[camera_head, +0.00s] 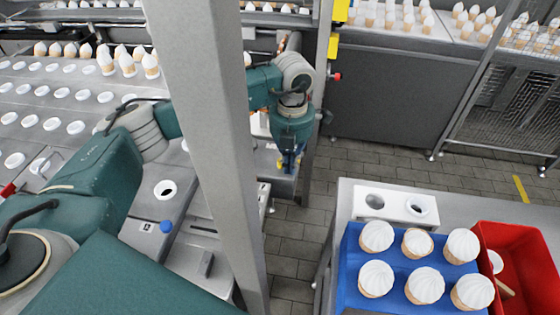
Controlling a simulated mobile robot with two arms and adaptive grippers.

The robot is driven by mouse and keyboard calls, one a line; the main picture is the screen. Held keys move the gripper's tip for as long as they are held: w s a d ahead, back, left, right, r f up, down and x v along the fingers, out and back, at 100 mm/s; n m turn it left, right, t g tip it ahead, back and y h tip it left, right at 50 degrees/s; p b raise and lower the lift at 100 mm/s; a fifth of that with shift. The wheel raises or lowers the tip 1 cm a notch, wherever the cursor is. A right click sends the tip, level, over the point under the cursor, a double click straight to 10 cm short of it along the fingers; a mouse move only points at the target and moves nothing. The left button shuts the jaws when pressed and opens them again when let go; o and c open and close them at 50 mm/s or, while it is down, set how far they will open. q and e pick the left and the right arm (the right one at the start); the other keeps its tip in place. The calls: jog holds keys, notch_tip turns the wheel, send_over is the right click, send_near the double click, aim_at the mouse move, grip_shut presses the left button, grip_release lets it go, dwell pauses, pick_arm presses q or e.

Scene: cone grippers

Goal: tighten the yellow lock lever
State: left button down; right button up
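My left arm comes in from the left and passes behind a grey post. Its gripper (288,163) points down beside the post, over the edge of the grey machine. The fingers are small and dark blue, and I cannot tell whether they are open or shut. A tiny yellow patch (280,163) shows at the fingers; I cannot tell whether it is the yellow lock lever or is being touched. Larger yellow parts (332,47) sit higher on a second post, apart from the gripper. My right gripper is not in view.
The grey post (215,130) stands close in front of my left arm. A red knob (337,76) sticks out near the second post. At lower right are a blue tray (345,270) of several cones, a white two-hole holder (397,207) and a red bin (535,262). Tiled floor lies between.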

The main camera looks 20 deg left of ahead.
pick_arm(q)
notch_tip(320, 180, up, 6)
jog(key=p, duration=0.3)
jog(key=shift+d+r, duration=0.15)
jog(key=shift+w+r, duration=0.1)
dwell(0.4)
